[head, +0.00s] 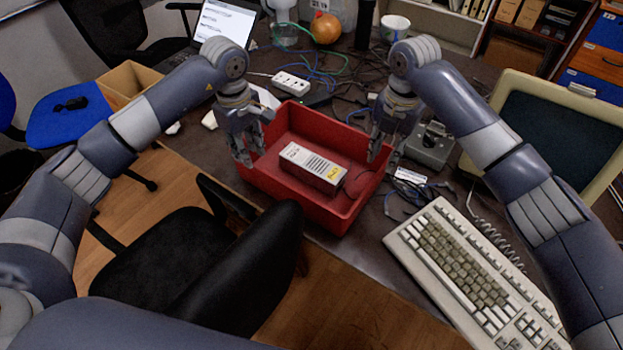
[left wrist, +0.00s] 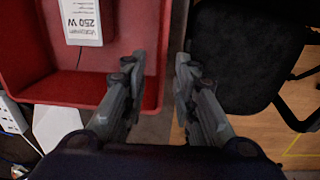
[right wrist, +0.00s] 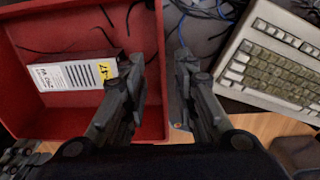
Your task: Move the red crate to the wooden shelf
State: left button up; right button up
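The red crate (head: 300,200) sits upright on the dark table near its front edge. A white and grey box (head: 313,167) lies inside it; its "250 W" label shows in the left wrist view (left wrist: 83,22). My left gripper (head: 246,150) is at the crate's left wall, with its fingers apart on either side of that wall (left wrist: 160,60). My right gripper (head: 382,150) is at the right wall, also open, one finger inside and one outside (right wrist: 163,60). Neither gripper visibly pinches a wall. I cannot identify the wooden shelf for certain.
A keyboard (head: 470,265) and a beige monitor (head: 545,130) stand to the right of the crate. Cables and a white power strip (head: 291,83) lie behind it. A black chair (head: 235,270) stands close in front. A shelf unit with boxes (head: 520,45) is at the back right.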

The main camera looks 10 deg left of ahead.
aim_at(259, 187)
pick_arm(q)
jog(key=shift+s+f, duration=0.1)
jog(key=shift+f, duration=0.45)
pick_arm(e)
jog(key=shift+s+f, duration=0.1)
jog(key=shift+f, duration=0.45)
